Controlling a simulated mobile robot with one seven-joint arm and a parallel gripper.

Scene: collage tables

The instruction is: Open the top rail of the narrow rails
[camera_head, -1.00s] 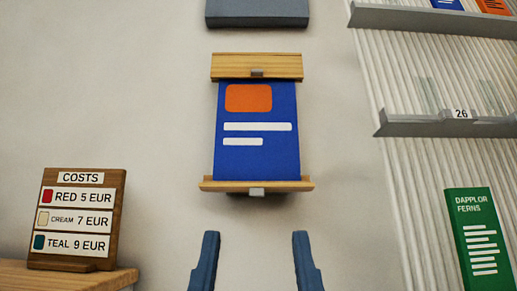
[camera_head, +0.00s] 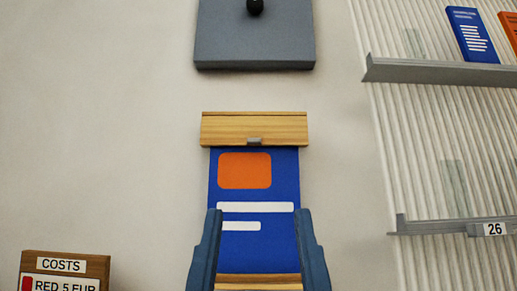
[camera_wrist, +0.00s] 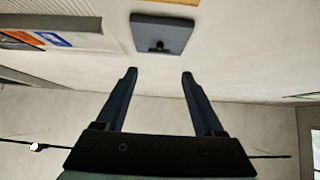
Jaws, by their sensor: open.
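The narrow rails hold a blue poster (camera_head: 285,175) with an orange block and white bars on the wall. The wooden top rail (camera_head: 254,130) has a small grey tab (camera_head: 254,141) at its lower edge. The wooden bottom rail (camera_head: 258,281) shows at the picture's lower edge, partly cut off. My gripper (camera_head: 258,212) is open and empty, its two blue-grey fingers spread in front of the poster's lower half, below the top rail. In the wrist view my gripper (camera_wrist: 159,70) also shows open, with nothing between the fingers.
A grey panel (camera_head: 225,45) with a black knob is on the wall above the rails. Grey ledges (camera_head: 440,71) with booklets are on a ribbed panel at right. A wooden costs sign (camera_head: 95,268) stands at lower left. The wall beside the rails is bare.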

